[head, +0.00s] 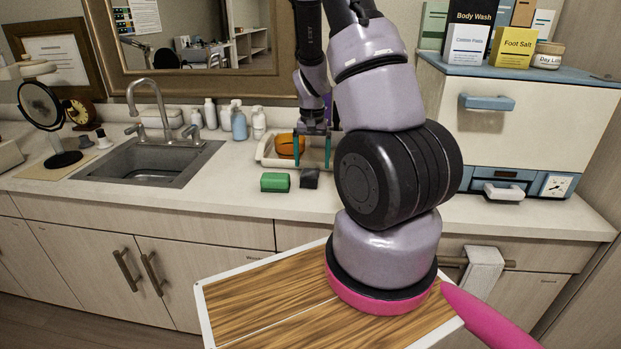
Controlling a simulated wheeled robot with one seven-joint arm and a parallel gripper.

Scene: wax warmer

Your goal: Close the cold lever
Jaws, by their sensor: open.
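The sink (150,163) is set into the counter at the left, with a tall silver faucet (157,95) behind it. One lever (134,129) sits left of the spout and another lever (191,132) sits right of it. No marking shows which lever is cold, and their exact angle is too small to tell. No water stream is visible under the spout. My gripper (312,149) hangs with teal fingers apart, pointing down, over the tray well right of the faucet. It is open, with nothing between the fingers that I can make out.
A tray (265,153) with an orange item (287,144) is behind my gripper. A green block (275,182) and a dark block (310,178) lie in front. Several bottles (239,122) stand between faucet and tray. A round mirror (42,105) stands left. A white cabinet (520,125) is right.

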